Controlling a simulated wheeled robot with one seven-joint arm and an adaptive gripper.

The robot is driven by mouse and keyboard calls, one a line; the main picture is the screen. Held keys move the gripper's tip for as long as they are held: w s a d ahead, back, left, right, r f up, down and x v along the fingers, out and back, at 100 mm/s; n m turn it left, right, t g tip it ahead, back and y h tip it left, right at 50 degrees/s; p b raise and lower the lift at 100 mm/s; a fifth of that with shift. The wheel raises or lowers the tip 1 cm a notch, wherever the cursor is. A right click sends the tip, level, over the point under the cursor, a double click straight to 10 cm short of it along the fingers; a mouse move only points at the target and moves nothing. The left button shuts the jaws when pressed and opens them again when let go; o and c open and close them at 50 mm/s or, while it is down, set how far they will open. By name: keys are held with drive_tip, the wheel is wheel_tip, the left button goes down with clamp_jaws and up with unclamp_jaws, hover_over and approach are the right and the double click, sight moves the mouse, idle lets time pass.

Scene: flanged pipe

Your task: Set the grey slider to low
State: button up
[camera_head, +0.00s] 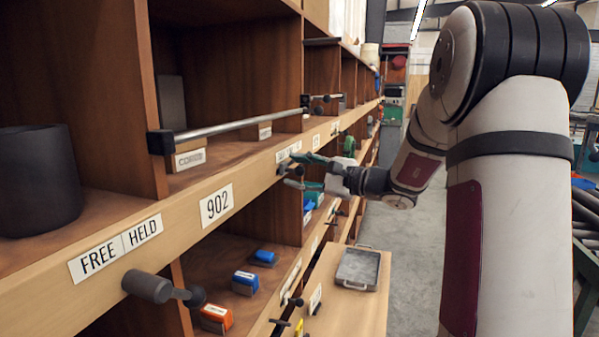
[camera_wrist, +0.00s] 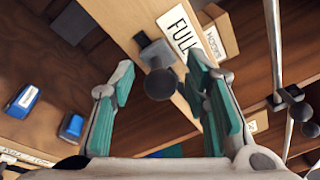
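The grey slider (camera_wrist: 152,50) appears to be the grey block with a dark ball knob on the shelf's front edge. It is beside a label (camera_wrist: 178,33) whose visible part reads "FULL"; the rest of the label is hidden by a finger. My gripper (camera_wrist: 165,78) is open, with one teal-padded finger on either side of the ball knob. I cannot tell whether either pad touches it. In the head view my gripper (camera_head: 294,171) is at the same shelf edge, and its fingers largely hide the slider.
A metal bar (camera_head: 240,125) runs along the shelf front above, and it passes right of my gripper in the wrist view (camera_wrist: 275,45). A grey lever (camera_head: 148,286) sticks out by the "FREE HELD" label. Blue and orange boxes (camera_head: 216,318) stand below. A grey tray (camera_head: 358,268) lies lower right.

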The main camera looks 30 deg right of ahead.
clamp_jaws()
drive_tip(key=w+d+b, duration=0.1)
drive_tip(key=d, duration=0.1)
drive_tip(key=w+d+b, duration=0.1)
drive_tip(key=w+d, duration=0.1)
drive_tip(key=shift+w+d+f, duration=0.1)
drive_tip(key=shift+w+f, duration=0.05)
drive_tip(key=shift+w, duration=0.1)
drive_tip(key=shift+w+d+b, duration=0.15)
drive_tip(key=shift+d+b, duration=0.15)
drive_tip(key=shift+o, duration=0.9)
unclamp_jaws()
drive_tip(key=v, duration=1.2)
